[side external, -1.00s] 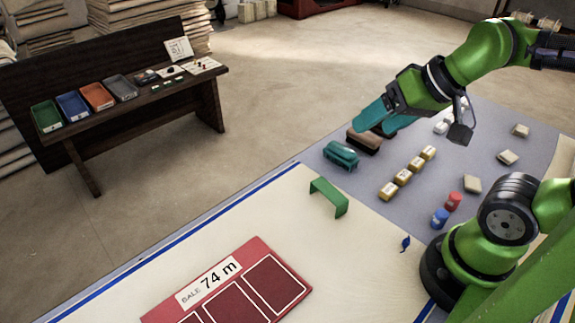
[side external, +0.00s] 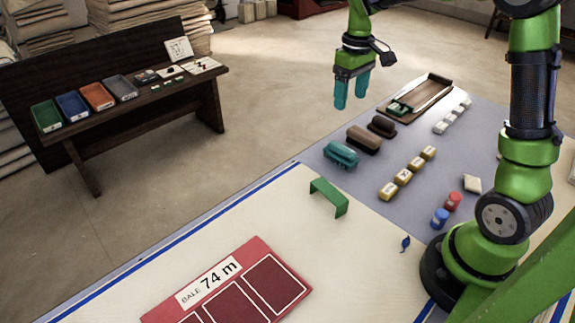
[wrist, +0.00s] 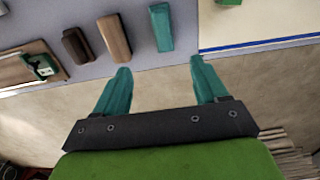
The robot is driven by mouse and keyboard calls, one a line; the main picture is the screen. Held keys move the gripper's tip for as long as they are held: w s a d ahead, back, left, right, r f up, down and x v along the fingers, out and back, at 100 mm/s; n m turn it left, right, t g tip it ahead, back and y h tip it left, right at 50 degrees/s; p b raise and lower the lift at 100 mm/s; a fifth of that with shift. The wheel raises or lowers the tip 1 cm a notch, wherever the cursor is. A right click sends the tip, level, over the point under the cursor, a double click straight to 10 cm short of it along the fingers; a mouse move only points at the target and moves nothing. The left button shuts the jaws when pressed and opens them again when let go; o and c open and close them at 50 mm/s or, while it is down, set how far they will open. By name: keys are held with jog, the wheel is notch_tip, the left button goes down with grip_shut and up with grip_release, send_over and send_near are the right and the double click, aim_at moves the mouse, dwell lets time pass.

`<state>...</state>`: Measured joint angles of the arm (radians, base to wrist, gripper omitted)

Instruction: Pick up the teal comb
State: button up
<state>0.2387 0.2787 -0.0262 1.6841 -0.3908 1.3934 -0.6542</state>
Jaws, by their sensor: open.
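The teal comb (side external: 341,155) lies on the grey mat, near its left edge, beside a brown block. It also shows in the wrist view (wrist: 161,27) as a teal bar at the top centre. My gripper (side external: 350,97) is open and empty, its teal fingers pointing down, held in the air clear of the comb. In the wrist view the two fingertips (wrist: 160,66) stand apart, with bare floor between them and the comb just beyond them.
Two brown blocks (side external: 364,140) (side external: 382,126) sit in line behind the comb. A green bridge-shaped piece (side external: 329,196) stands in front of it on the cream surface. Several yellowish blocks (side external: 403,176) lie to its right. A wooden tray (side external: 429,97) is farther back.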

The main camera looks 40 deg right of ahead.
send_near(342, 147)
notch_tip(342, 147, down, 5)
jog(key=shift+s+d+f, duration=0.1)
jog(key=shift+d+f, duration=0.05)
jog(key=shift+a+f, duration=0.2)
jog(key=shift+f, duration=2.5)
jog(key=shift+c, duration=0.3)
jog(key=c, duration=1.1)
jog(key=shift+r, duration=0.15)
